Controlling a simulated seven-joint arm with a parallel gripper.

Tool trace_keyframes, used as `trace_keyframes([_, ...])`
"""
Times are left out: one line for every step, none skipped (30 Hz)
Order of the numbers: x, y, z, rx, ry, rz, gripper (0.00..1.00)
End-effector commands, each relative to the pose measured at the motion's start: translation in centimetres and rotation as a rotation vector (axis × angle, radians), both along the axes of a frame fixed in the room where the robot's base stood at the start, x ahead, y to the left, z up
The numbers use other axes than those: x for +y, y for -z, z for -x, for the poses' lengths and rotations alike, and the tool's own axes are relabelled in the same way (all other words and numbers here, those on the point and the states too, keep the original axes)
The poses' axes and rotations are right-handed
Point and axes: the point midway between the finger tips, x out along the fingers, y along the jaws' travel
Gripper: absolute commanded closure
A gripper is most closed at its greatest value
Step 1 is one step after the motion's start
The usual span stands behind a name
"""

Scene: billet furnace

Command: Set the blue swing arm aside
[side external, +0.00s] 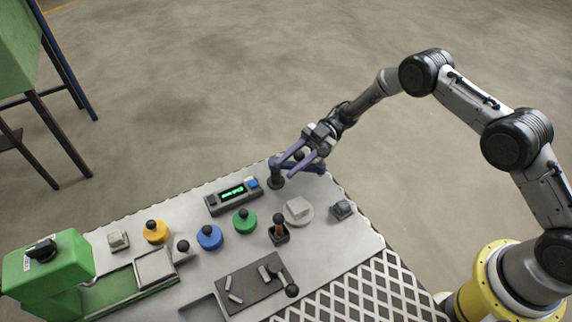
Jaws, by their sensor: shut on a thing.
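The blue swing arm (312,168) is at the back edge of the grey table, in the side external view. It runs from a dark upright post (276,179) to the right along the table edge. A dark round knob (299,155) stands up from it. My gripper (287,166) reaches in from the upper right, with its two purple fingers on either side of the knob, shut on the swing arm. The fingers cover part of the arm, so the exact contact is hidden.
A display box (233,195) with green digits sits left of the post. Yellow (156,232), blue (209,237) and green (244,221) knobs, a small lever (279,230) and a pale round dish (298,211) stand nearby. Open floor lies beyond the back edge.

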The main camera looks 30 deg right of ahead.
Motion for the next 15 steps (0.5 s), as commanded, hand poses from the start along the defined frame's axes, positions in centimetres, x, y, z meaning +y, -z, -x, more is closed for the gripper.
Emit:
trace_keyframes([-0.16,0.16,-0.08,0.0,-0.038,-0.001,1.0])
trace_keyframes([-0.26,0.12,-0.12,-0.002,-0.059,-0.001,1.0])
trace_keyframes([-0.37,0.14,-0.14,0.001,-0.088,-0.001,1.0])
trace_keyframes([-0.45,0.12,-0.19,-0.001,-0.107,-0.001,1.0])
trace_keyframes([-0.55,0.14,-0.2,0.001,-0.126,-0.001,1.0])
trace_keyframes([-0.63,0.13,-0.26,0.0,-0.148,-0.001,1.0])
trace_keyframes([-0.71,0.09,-0.28,0.0,-0.165,-0.002,1.0])
trace_keyframes([-0.77,0.12,-0.3,0.001,-0.18,0.0,1.0])
trace_keyframes([-0.84,0.1,-0.33,0.001,-0.198,-0.002,1.0])
trace_keyframes([-0.88,0.09,-0.37,0.001,-0.21,-0.002,1.0])
trace_keyframes([-0.93,0.12,-0.37,0.002,-0.221,-0.001,1.0])
trace_keyframes([-0.99,0.09,-0.39,0.002,-0.236,-0.001,1.0])
trace_keyframes([-1.01,0.06,-0.4,0.002,-0.244,-0.002,1.0])
trace_keyframes([-1.03,0.05,-0.44,0.001,-0.252,-0.002,1.0])
trace_keyframes([-1.06,0.05,-0.45,0.001,-0.26,-0.002,1.0])
